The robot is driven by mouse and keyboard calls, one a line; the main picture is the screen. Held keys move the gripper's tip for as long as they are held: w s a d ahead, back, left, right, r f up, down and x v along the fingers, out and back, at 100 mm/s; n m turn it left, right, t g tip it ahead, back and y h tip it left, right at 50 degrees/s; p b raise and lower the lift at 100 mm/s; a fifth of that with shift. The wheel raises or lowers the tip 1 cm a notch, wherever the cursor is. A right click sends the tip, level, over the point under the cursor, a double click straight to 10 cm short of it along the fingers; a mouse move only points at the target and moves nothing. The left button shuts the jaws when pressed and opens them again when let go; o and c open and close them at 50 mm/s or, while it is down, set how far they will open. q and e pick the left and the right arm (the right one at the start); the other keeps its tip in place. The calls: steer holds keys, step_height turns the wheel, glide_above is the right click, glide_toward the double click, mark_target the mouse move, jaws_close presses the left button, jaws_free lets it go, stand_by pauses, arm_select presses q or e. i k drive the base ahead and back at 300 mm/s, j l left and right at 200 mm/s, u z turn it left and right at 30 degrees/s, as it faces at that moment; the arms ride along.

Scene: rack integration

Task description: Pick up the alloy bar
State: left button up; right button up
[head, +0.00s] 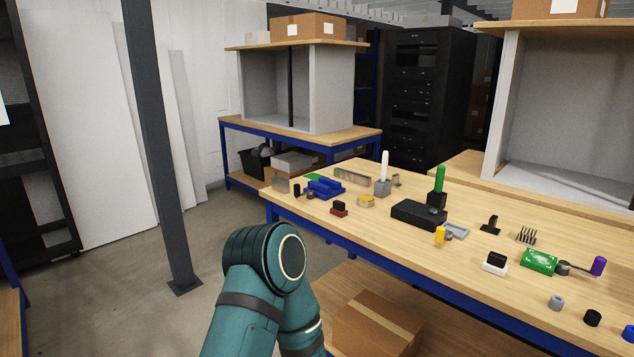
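A long, low grey metallic bar (352,177) lies near the back left edge of the wooden workbench (400,258). It looks like the alloy bar, though it is small and I cannot be certain. A teal arm link of mine rises at the bottom middle, in front of the bench. Neither of my grippers shows in the head view.
Near the bar are a blue block (324,188), a white-handled tool in a grey holder (382,187) and a round tan piece (366,201). A black box (419,214) lies mid-bench. Several small parts crowd the right. A dark post (160,140) stands left; a cardboard box (375,325) sits below.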

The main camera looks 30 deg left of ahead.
mark_target(281, 184)
steer(key=i+j+z, duration=0.25)
steer(key=j, duration=0.35)
steer(key=j+z, duration=0.25)
steer(key=j, duration=0.35)
steer(key=i+j+z, duration=0.25)
steer(key=j, duration=0.4)
steer(key=j+z, duration=0.15)
steer(key=j, duration=1.8)
